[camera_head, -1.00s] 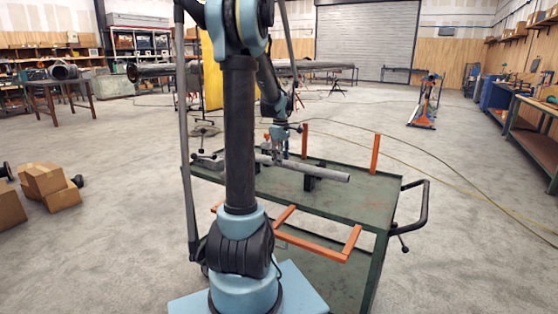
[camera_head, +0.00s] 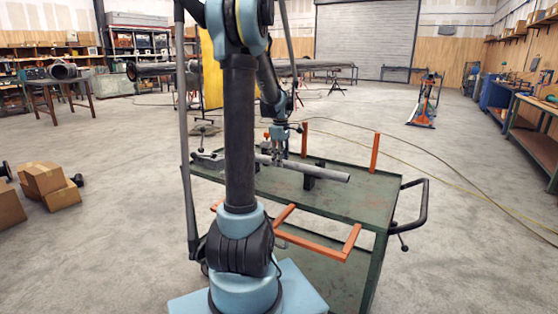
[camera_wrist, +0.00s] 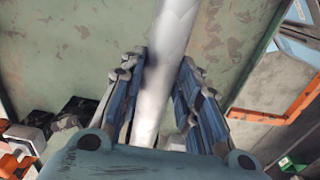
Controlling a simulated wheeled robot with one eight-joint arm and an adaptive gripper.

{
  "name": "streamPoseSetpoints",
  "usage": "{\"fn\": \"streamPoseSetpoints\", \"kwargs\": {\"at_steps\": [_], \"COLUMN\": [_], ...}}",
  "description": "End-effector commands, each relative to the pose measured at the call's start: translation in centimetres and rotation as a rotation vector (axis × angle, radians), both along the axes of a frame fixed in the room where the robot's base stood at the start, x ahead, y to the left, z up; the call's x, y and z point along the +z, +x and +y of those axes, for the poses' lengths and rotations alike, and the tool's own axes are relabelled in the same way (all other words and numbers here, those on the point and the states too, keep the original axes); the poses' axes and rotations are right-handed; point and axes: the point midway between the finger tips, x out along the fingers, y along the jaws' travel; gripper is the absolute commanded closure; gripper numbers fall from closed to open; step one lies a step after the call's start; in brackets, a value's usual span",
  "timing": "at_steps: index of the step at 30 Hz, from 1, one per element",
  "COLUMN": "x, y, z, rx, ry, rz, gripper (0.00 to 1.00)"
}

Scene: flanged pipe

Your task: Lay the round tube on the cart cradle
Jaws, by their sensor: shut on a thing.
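The round tube (camera_head: 318,171) is a grey pipe lying along the top of the green cart (camera_head: 350,200). A dark cradle block (camera_head: 309,182) stands under its right part. The tube's left part is hidden behind my arm. My gripper (camera_head: 277,158) comes down from above onto the tube. In the wrist view my gripper (camera_wrist: 160,100) has its two blue-grey fingers on either side of the pale tube (camera_wrist: 168,50). Whether the tube touches the cradle block is too small to tell.
Orange posts (camera_head: 375,153) rise from the cart's far edge, and an orange frame (camera_head: 315,245) juts from its near side. A black handle (camera_head: 423,205) is at the cart's right end. Cardboard boxes (camera_head: 45,185) lie on the floor at left. The floor right of the cart is clear.

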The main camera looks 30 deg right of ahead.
Motion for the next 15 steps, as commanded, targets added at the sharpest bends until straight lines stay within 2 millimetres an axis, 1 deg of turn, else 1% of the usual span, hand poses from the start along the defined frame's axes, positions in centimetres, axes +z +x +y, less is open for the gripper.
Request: {"fn": "streamPoseSetpoints", "kwargs": {"at_steps": [11, 12, 14, 15], "x": [-0.57, -0.56, -0.56, -0.56], "y": [0.0, 0.0, 0.0, 0.0], "z": [0.02, 0.02, 0.02, 0.02], "rx": [0.0, 0.0, 0.0, 0.0], "ry": [0.0, 0.0, 0.0, 0.0], "rz": [0.0, 0.0, 0.0, 0.0], "gripper": [1.0, 0.63, 0.49, 0.46]}}
